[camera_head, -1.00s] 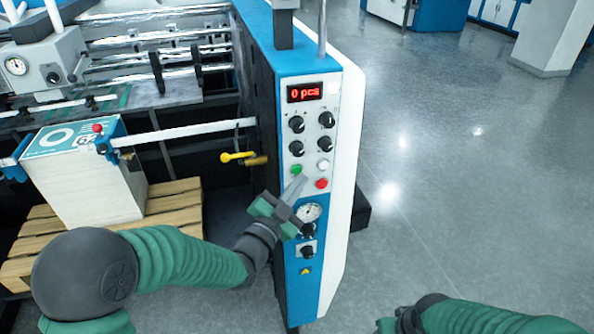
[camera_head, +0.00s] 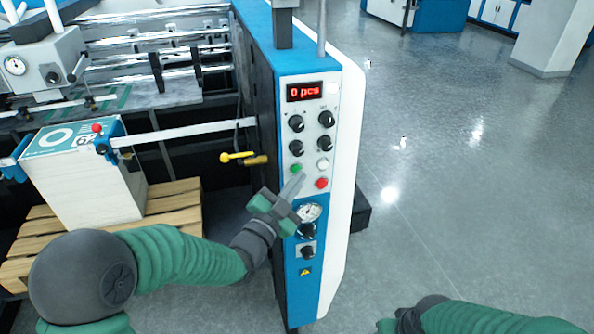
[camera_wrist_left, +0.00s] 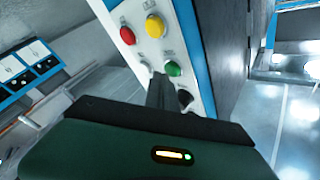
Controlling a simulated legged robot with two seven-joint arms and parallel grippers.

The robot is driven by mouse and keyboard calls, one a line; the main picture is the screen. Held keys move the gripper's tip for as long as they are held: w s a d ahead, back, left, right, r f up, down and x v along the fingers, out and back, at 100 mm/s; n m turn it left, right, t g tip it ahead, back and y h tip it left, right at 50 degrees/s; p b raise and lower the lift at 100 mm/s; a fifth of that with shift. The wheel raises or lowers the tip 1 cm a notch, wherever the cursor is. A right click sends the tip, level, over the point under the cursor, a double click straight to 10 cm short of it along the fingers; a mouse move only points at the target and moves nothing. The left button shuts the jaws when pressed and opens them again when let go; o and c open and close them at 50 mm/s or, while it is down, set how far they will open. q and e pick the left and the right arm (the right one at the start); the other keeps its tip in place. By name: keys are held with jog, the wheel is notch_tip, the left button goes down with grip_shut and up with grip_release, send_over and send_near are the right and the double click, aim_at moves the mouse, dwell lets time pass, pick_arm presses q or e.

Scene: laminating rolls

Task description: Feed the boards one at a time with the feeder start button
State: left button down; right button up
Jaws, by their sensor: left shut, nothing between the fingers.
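The blue and white control panel (camera_head: 308,225) stands in the middle of the head view, and its red display (camera_head: 304,92) reads "0 pcs". The green button (camera_head: 296,169) sits beside a pale button (camera_head: 323,164), with the red button (camera_head: 321,183) below. My left gripper (camera_head: 297,182) is shut and empty, its tips just below the green button. In the left wrist view the fingers (camera_wrist_left: 160,92) end close to the green button (camera_wrist_left: 174,69); contact cannot be told. The board stack (camera_head: 88,185) stands on a pallet at left. My right gripper (camera_head: 388,325) is partly cut off.
Black knobs (camera_head: 297,124) and a gauge (camera_head: 309,212) share the panel. A yellow-handled lever (camera_head: 236,157) sticks out left of the panel. The wooden pallet (camera_head: 172,205) is at left. The grey floor (camera_head: 450,190) on the right is clear.

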pick_arm(q)
jog(key=shift+w+a, duration=0.15)
jog(key=shift+w, duration=0.25)
dwell(0.6)
jog(key=shift+s+b, duration=0.15)
jog(key=shift+b, duration=0.2)
jog(key=shift+s+d, duration=0.25)
jog(key=shift+s, duration=0.4)
